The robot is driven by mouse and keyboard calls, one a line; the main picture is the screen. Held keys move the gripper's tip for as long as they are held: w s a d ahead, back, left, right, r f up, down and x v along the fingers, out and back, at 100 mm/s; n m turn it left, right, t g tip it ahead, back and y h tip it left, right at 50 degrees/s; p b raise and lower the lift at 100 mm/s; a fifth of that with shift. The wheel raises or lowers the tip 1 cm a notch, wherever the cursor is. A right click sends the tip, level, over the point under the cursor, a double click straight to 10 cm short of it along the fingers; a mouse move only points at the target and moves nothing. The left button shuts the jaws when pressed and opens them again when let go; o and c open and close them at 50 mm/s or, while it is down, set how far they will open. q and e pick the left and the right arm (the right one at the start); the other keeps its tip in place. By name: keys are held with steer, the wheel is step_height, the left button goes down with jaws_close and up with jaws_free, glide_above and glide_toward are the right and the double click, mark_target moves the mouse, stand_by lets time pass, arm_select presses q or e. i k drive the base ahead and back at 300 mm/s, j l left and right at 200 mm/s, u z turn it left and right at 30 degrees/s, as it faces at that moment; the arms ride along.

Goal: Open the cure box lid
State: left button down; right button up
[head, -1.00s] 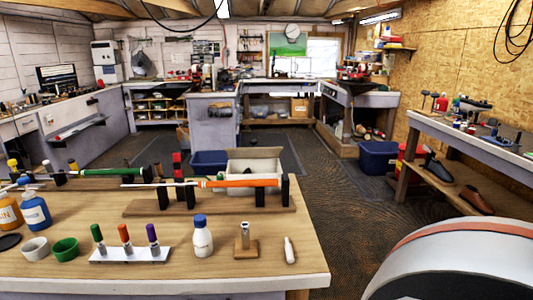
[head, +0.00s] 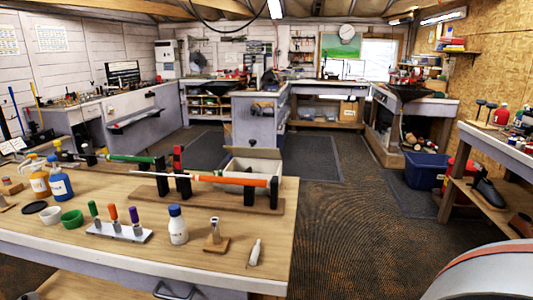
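No box in view is clearly marked as the cure box. A white box (head: 233,164) stands just behind the wooden club stand (head: 200,194). A pale panel (head: 258,154) shows along its top back side; I cannot tell if this is a raised lid. The club with the orange grip (head: 240,181) crosses in front of the box and hides part of it. Neither of my grippers is in view.
The workbench (head: 110,240) carries two pump bottles, cups, a marker rack (head: 120,232), a white bottle (head: 178,228) and a small tube (head: 254,253). A rounded white surface (head: 480,275) fills the lower right. Dark floor (head: 345,215) is clear right of the bench.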

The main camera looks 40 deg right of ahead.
mark_target(269, 153)
steer(key=k+l, duration=0.1)
steer(key=l, duration=0.2)
steer(key=k+l+u, duration=0.1)
steer(key=l, duration=0.2)
steer(key=k+l, duration=0.15)
steer(key=l, duration=0.15)
steer(key=l+u, duration=0.1)
steer(key=l, duration=0.4)
steer(key=k+l+u, duration=0.1)
steer(key=l, duration=0.4)
steer(key=l+u, duration=0.1)
steer(key=l, duration=0.85)
